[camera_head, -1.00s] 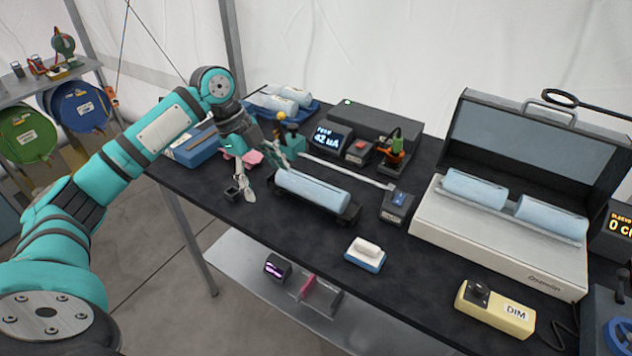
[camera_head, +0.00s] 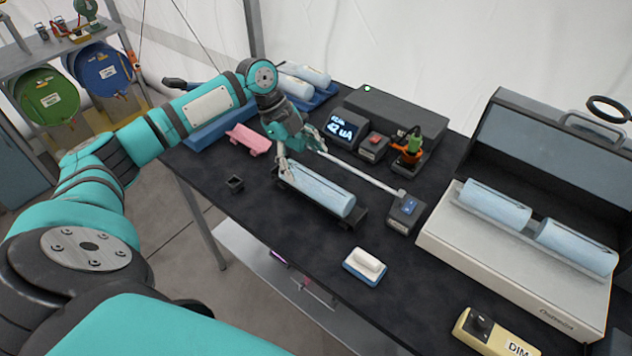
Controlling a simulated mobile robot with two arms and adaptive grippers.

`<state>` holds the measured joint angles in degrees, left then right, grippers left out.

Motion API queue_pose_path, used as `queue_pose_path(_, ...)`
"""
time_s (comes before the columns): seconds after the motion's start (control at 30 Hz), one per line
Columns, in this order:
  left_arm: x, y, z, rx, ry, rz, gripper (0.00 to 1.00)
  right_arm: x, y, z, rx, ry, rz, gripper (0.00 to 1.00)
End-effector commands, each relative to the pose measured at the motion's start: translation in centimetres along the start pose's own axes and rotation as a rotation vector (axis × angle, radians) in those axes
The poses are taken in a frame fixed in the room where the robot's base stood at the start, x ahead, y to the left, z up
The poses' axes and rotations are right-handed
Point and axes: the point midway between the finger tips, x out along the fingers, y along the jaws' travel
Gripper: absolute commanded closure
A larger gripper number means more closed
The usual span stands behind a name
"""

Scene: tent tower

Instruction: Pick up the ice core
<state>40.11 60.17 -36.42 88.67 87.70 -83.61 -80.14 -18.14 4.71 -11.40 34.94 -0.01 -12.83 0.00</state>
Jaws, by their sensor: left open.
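A pale blue, cylindrical ice core (camera_head: 322,190) lies in a low black cradle (camera_head: 361,217) on the dark table. My left gripper (camera_head: 300,162) is open at the core's far left end, pointing down. One finger shows by the near side of that end, and the other reaches toward the far side. I cannot tell whether the fingers touch the core. Two more cores (camera_head: 494,203) lie in the open white case (camera_head: 515,265) at the right. My right gripper is not in view.
A thin rail (camera_head: 362,177) runs behind the core to a small box with a blue button (camera_head: 407,210). A meter (camera_head: 345,129) and red-button box (camera_head: 373,146) stand behind. A white-and-blue block (camera_head: 365,266) sits in front.

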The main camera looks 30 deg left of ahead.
Motion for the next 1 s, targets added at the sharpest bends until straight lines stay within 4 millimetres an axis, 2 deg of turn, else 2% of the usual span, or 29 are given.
queue_pose_path(0.1, 1.6, 0.0, -0.1, 0.0, 0.001, 0.001, 0.16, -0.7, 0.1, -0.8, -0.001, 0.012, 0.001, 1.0)
queue_pose_path(0.37, 3.5, 0.1, 0.1, -0.001, 0.0, 0.002, 0.16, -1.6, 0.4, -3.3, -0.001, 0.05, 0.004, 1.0)
queue_pose_path(0.5, 5.5, 0.4, 0.3, -0.001, 0.001, 0.003, 0.16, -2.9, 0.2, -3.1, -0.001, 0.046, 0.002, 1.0)
queue_pose_path(0.63, 7.3, 0.3, 0.4, -0.001, 0.0, 0.001, 0.16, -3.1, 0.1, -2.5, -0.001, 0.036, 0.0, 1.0)
queue_pose_path(0.93, 7.9, 0.4, 0.5, 0.0, -0.001, 0.0, 0.16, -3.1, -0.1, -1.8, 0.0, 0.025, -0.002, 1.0)
queue_pose_path(1.0, 7.9, 0.4, 0.5, 0.0, -0.001, 0.0, 0.25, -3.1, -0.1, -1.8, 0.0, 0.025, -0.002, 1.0)
